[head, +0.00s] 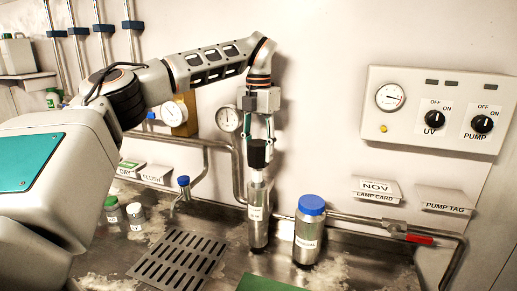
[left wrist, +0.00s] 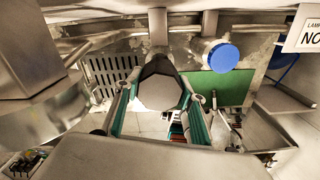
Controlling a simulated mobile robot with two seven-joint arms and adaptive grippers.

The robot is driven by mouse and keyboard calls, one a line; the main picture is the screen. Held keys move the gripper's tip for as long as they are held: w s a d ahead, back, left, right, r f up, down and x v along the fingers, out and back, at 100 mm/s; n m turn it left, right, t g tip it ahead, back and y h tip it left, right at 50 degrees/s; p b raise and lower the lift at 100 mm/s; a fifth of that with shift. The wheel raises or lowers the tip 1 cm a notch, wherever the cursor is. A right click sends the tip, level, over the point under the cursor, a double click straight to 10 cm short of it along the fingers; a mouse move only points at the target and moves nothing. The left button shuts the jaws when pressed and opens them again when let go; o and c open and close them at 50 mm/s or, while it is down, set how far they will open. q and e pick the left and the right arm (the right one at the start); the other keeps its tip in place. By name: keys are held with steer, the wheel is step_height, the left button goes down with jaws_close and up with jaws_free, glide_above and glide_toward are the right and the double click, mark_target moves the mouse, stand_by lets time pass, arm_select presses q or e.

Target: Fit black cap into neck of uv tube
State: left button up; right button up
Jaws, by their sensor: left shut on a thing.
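The black cap (head: 258,155) is held at the lower ends of the fingers of my left gripper (head: 257,138), which points down. The silver uv tube (head: 258,215) stands upright with a white label, directly below the cap. The cap is in line with the tube's neck; I cannot tell whether it sits inside the neck or just over it. In the left wrist view the cap (left wrist: 160,90) shows from above as a faceted grey-black top between the two green-edged fingers (left wrist: 160,80), and it hides the tube. My right gripper is not in view.
A silver container with a blue lid (head: 312,204) stands close to the right of the tube. A drain grate (head: 178,262) lies to the left, with small jars (head: 135,212). A pipe (head: 385,222) with a red handle runs behind. The control panel (head: 437,115) is on the wall.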

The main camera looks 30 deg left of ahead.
mark_target(259, 170)
arm_select(q)
steer(key=shift+f+b, duration=0.95)
steer(key=shift+f, duration=2.4)
stand_by(0.3)
steer(key=o, duration=1)
step_height(259, 170, up, 8)
steer(key=shift+f, duration=0.2)
